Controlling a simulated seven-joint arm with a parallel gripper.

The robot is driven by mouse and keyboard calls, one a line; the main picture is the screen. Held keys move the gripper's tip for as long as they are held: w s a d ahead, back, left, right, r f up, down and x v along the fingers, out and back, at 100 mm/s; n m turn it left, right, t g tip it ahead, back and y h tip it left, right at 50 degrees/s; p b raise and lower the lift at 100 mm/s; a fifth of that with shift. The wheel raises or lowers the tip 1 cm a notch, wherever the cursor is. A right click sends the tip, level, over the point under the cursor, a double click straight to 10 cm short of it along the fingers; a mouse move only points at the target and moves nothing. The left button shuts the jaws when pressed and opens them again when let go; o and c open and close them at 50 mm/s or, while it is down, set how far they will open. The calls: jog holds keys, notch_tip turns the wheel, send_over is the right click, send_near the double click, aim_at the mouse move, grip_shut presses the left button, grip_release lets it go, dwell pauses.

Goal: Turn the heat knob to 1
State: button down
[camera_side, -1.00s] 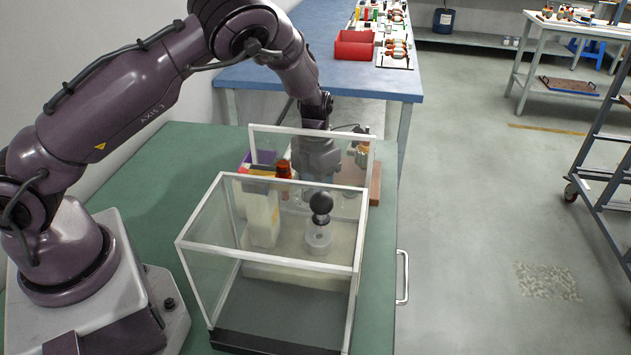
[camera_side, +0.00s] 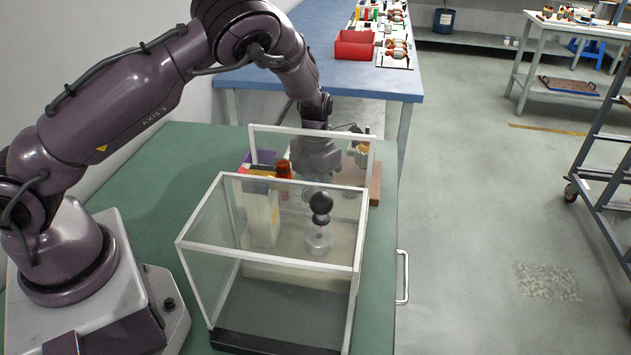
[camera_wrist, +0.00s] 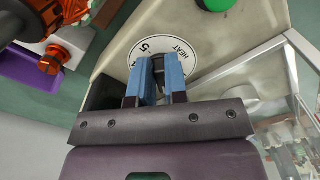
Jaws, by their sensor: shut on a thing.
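The heat knob (camera_wrist: 158,62) is small and dark and sits on a round white dial (camera_wrist: 180,48) marked HEAT, with a 5 readable on it. My gripper (camera_wrist: 157,72) has its two blue fingers shut on the knob. The fingers and the knob hide part of the dial, so I cannot tell which number the knob points to. The dial is on a cream-coloured box (camera_wrist: 125,45), which also has a green round button (camera_wrist: 214,4). In the side view my gripper (camera_side: 318,160) is behind the clear case, and the knob is hidden there.
A clear case with a white frame (camera_side: 270,188) stands in front of my gripper on the green table (camera_side: 165,190). A black ball-topped handle (camera_side: 321,203) shows by the case. Orange parts and a purple tray (camera_wrist: 30,72) lie close by in the wrist view.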

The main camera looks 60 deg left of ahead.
jog(key=n, duration=0.5)
jog(key=shift+s+a, duration=0.15)
jog(key=shift+a, duration=0.1)
jog(key=shift+s+a+n, duration=0.15)
jog(key=shift+n, duration=1.85)
jog(key=c, duration=1.1)
grip_release()
jog(key=shift+c, duration=0.2)
notch_tip(320, 180, up, 13)
